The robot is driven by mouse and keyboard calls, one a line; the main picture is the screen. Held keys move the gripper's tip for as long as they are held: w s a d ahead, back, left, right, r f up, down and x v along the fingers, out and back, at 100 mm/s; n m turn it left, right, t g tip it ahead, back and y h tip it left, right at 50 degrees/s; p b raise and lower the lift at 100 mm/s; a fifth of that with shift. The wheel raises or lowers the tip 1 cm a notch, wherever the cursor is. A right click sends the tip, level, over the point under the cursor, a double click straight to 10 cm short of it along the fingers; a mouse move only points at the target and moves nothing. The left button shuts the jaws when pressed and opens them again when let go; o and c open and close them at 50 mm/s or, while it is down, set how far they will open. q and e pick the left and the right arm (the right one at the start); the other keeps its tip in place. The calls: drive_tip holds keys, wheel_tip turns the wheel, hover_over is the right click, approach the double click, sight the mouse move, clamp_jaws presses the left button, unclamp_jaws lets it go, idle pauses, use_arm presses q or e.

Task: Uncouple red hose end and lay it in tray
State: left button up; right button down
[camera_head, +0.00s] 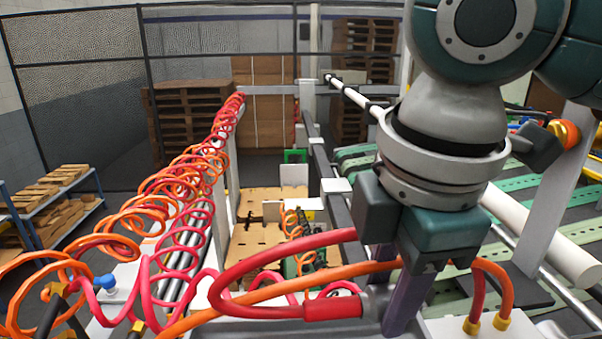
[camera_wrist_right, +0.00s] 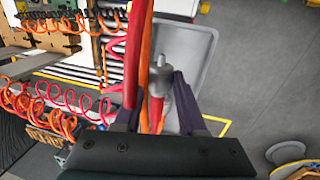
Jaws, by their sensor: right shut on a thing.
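The red hose end, with a red sleeve (camera_head: 333,308) and a grey metal coupling, is between the fingers of my right gripper (camera_head: 388,305). The gripper is shut on it. In the right wrist view the coupling (camera_wrist_right: 158,82) sticks out past the fingers, with its free tip over a grey tray (camera_wrist_right: 200,45). The hose end looks apart from any fitting and held above the tray; the exact gap cannot be told. The red hose (camera_head: 270,264) loops back left from the sleeve. My left gripper is not in view.
An orange hose (camera_head: 290,287) runs close by the held red hose and passes behind the gripper. Coiled red and orange hoses (camera_head: 175,190) hang along the left. Brass fittings (camera_head: 472,326) with short hoses stand at right. A white roller (camera_head: 545,240) and green slatted conveyor lie beyond.

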drive_tip(key=shift+s+d+f+m+g, duration=0.15)
drive_tip(key=shift+s+d, duration=0.1)
drive_tip(key=shift+d, duration=0.2)
drive_tip(key=shift+s+d+r+m+g, duration=0.1)
drive_tip(key=shift+s+d+m+g, duration=0.1)
drive_tip(key=shift+d, duration=0.25)
drive_tip(key=shift+f, duration=0.15)
wheel_tip(320, 180, down, 6)
drive_tip(key=b, duration=0.6)
drive_tip(key=shift+b, duration=0.3)
drive_tip(key=shift+c, duration=2)
unclamp_jaws()
drive_tip(key=shift+c, duration=1.4)
